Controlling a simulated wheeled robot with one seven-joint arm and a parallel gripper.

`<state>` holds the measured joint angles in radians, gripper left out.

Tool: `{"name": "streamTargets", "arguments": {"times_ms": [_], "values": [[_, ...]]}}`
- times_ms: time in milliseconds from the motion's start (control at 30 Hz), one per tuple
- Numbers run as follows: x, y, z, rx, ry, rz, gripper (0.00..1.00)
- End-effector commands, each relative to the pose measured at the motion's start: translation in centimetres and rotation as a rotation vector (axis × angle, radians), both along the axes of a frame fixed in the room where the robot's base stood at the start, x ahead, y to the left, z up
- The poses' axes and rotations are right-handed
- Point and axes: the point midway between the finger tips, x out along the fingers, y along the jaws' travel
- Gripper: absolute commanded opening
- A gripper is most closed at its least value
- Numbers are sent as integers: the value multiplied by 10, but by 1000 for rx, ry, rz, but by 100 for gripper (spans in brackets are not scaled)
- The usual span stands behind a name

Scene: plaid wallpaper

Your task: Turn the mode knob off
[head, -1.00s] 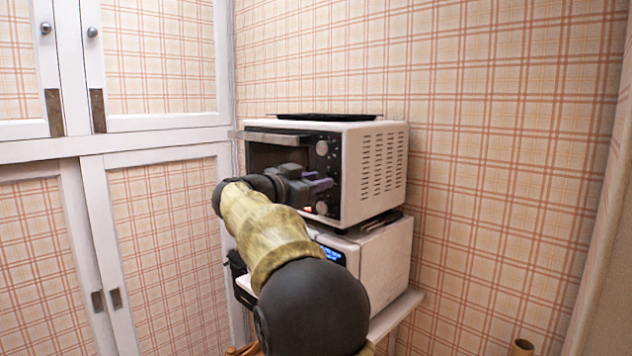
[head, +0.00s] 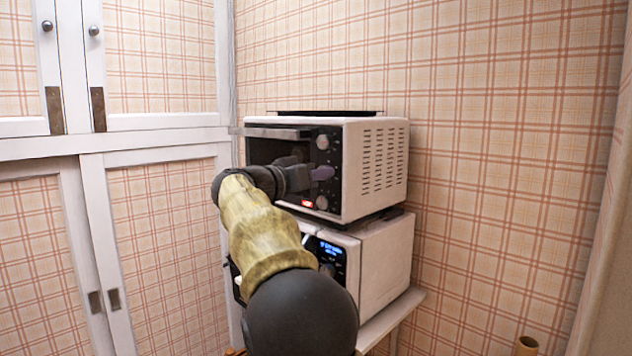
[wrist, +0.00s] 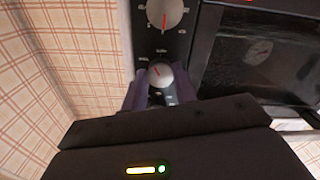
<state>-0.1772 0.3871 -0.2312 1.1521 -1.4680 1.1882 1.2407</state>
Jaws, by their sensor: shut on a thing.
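A white toaster oven (head: 375,170) has a dark front panel with a column of round silver knobs. My gripper (head: 322,173) is at the middle knob, which it hides in the head view. In the wrist view the purple fingers stand on either side of this middle knob (wrist: 160,73) and are shut on it. Its red pointer mark is tilted up and left in that picture. The top knob (head: 322,143) and bottom knob (head: 322,202) are free; the bottom one also shows in the wrist view (wrist: 165,14). The panel lettering is too small to read.
The oven door's handle bar (head: 277,133) sticks out at the left. A red light (head: 307,203) glows low on the front. A second white appliance (head: 385,262) with a blue display stands beneath. White cabinets (head: 150,140) are at the left; the right wall is clear.

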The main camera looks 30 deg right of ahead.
Motion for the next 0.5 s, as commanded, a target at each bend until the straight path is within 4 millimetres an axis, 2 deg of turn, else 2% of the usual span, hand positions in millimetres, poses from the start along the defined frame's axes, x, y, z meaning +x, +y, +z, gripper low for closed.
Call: {"name": "streamTargets", "arguments": {"times_ms": [500], "values": [[0, 0, 1, -168, 459, -1, 6]]}}
